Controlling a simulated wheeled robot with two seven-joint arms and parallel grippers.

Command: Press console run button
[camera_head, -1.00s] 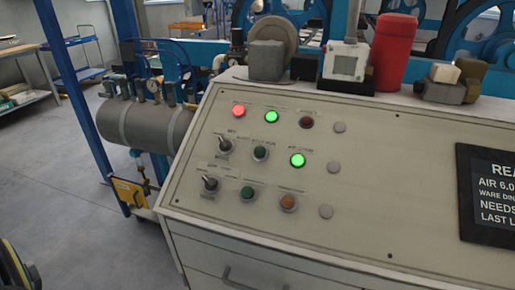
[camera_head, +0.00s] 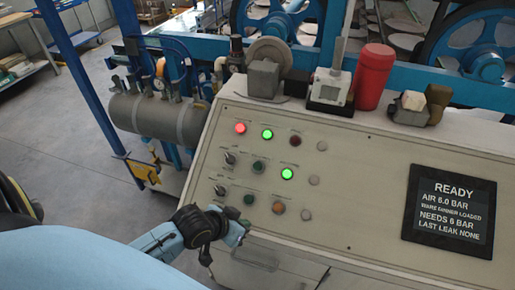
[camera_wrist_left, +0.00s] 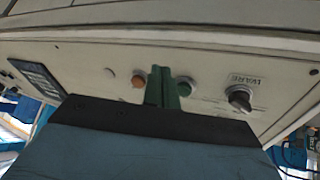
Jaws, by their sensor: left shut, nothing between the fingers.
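The sloped console panel (camera_head: 340,195) carries a lit red lamp (camera_head: 240,128), a lit green lamp (camera_head: 267,134), and a lit green button (camera_head: 288,174). A dark green button (camera_head: 259,167) sits in the middle row. In the lower row are another green button (camera_head: 249,199), an orange button (camera_head: 278,207) and a selector knob (camera_head: 220,190). My left gripper (camera_head: 243,230) is shut and empty near the panel's lower edge, below the lower green button. In the left wrist view, its green fingers (camera_wrist_left: 160,86) lie between the orange and green (camera_wrist_left: 186,86) buttons; contact cannot be told.
A screen (camera_head: 452,212) on the panel reads READY, AIR 6.0 BAR. A red canister (camera_head: 372,77), a white device (camera_head: 331,88) and small blocks stand along the console's top. A grey tank (camera_head: 157,118) and blue frame are at left. Floor is open at left.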

